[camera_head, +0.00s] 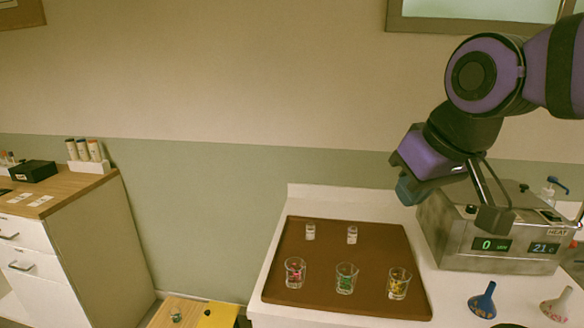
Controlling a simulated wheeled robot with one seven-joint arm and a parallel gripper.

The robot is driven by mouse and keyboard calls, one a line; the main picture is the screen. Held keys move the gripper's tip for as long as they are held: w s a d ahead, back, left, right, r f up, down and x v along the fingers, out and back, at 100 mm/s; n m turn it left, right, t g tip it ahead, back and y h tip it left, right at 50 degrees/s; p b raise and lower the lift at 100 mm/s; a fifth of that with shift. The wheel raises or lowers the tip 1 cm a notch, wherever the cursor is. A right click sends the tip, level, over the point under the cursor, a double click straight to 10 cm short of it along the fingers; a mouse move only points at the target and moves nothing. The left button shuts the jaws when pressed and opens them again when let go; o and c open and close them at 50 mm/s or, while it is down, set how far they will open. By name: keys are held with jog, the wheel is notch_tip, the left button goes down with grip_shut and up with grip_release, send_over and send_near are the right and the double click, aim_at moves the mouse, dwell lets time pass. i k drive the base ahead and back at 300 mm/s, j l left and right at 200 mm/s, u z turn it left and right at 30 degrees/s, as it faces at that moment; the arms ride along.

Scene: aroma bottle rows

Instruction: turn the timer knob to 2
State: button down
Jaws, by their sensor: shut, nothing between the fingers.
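A metal heating box (454,235) stands on the white counter at the right. Its front has a green display (491,245) reading 0 and a blue display (545,248) reading 21, with a HEAT label (557,231) above the blue one. My gripper (495,220) points downward in front of the box's upper front, just above the green display. Its fingers are shut and empty. I cannot make out the timer knob clearly; the fingers may hide it. Whether the fingers touch the box cannot be told.
A brown tray (336,296) left of the box holds several small glasses and two jars. A blue funnel (485,301) and a pale funnel (557,304) stand in front of the box. A blue-topped bottle (551,190) is behind it. A wooden-topped cabinet (97,237) stands far left.

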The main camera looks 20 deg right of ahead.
aim_at(472, 209)
jog(key=z, duration=1.35)
jog(key=i+z, duration=0.2)
jog(key=z, duration=0.2)
